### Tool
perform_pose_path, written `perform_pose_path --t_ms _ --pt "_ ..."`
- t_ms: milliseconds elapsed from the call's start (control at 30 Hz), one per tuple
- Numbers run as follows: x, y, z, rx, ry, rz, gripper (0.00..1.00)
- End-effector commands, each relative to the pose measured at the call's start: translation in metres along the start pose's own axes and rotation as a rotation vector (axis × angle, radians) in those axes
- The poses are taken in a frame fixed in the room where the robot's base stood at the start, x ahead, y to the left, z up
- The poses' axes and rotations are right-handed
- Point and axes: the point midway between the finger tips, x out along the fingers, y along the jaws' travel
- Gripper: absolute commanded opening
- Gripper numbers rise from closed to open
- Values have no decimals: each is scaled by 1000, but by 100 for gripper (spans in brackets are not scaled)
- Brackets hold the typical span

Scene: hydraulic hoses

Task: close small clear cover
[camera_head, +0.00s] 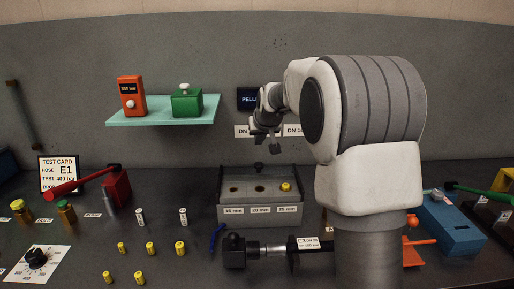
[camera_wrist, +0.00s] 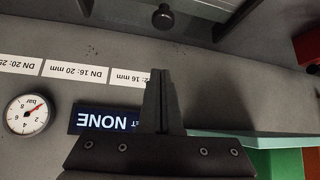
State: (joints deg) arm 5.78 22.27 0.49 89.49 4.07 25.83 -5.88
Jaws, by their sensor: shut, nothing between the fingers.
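My gripper (camera_head: 274,148) is shut and empty, in front of the wall and above the grey box (camera_head: 232,214) marked 16 mm, 20 mm and 25 mm. In the wrist view its closed fingers (camera_wrist: 162,85) point at the top of the picture. There, a pale, see-through-looking panel (camera_wrist: 208,10) with dark edges shows beside a round black knob (camera_wrist: 163,17); it may be the small clear cover, but I cannot tell surely. My fingers appear apart from it. In the head view the cover cannot be made out clearly; the box top shows dark holes and a yellow piece (camera_head: 286,187).
A teal shelf (camera_head: 160,112) holds an orange unit (camera_head: 131,95) and a green box (camera_head: 187,102), left of my gripper. A gauge (camera_wrist: 27,114) and a dark NONE sign (camera_wrist: 103,121) are on the wall. A black hose fitting (camera_head: 234,251) lies before the box.

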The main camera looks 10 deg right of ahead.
Motion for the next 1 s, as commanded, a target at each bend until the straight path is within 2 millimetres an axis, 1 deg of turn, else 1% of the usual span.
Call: perform_pose_path --t_ms 200,500,533,700,833,1000 --pt "39 0 2 0 -4 0 0" --pt "91 -1 2 0 -3 -1 0" --pt "84 0 5 0 0 0 0" --pt "73 0 21 1 1 0 0" --pt "68 0 30 1 -1 0 0" --pt "65 0 34 0 0 0 0"
